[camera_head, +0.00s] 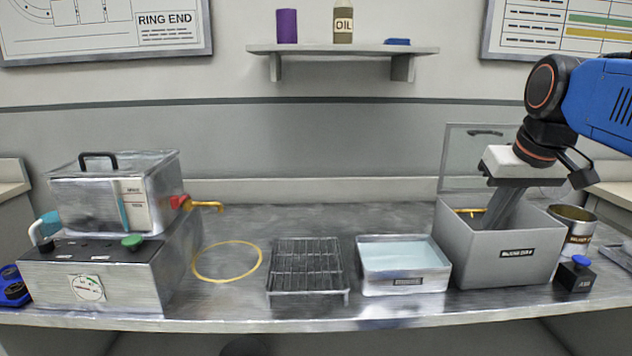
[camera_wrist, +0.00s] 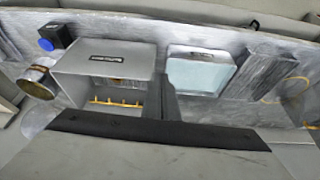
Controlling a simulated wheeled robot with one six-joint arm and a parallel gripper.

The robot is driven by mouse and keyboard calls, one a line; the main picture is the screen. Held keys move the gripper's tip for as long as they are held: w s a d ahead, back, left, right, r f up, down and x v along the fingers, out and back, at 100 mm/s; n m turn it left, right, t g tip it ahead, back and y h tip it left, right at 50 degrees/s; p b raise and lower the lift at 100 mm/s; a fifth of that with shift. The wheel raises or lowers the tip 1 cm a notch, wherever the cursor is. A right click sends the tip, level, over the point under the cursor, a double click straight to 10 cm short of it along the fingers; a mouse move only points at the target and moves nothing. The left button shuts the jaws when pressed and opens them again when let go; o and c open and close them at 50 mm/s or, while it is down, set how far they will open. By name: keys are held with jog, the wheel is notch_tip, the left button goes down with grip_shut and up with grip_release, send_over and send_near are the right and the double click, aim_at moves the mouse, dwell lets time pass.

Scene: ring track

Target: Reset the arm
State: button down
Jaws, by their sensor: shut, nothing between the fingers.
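My blue and black arm comes in from the right in the head view. My gripper (camera_head: 500,208) points down into the open grey box (camera_head: 508,268) at the right of the bench, its fingertips hidden behind the box's front wall. My gripper is shut with nothing between its fingers. The grey box also shows in the wrist view (camera_wrist: 131,58), with a yellow rack (camera_wrist: 118,102) inside it. The dark edge of my gripper fills the bottom of the wrist view.
The box's raised clear lid (camera_head: 460,160) stands behind it. A metal can (camera_head: 573,222) and a blue-button block (camera_head: 575,276) stand close on its right. A water tray (camera_head: 404,287), a wire rack (camera_head: 306,268), a yellow ring (camera_head: 196,262) and a metal bath (camera_head: 85,206) lie leftward.

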jog(key=s+a+f, duration=0.2)
jog(key=s+f, duration=0.5)
jog(key=f, duration=0.4)
jog(key=s+a+f, duration=0.2)
jog(key=s+f, duration=0.5)
jog(key=f, duration=0.4)
jog(key=shift+s, duration=0.2)
jog(key=shift+a, duration=0.1)
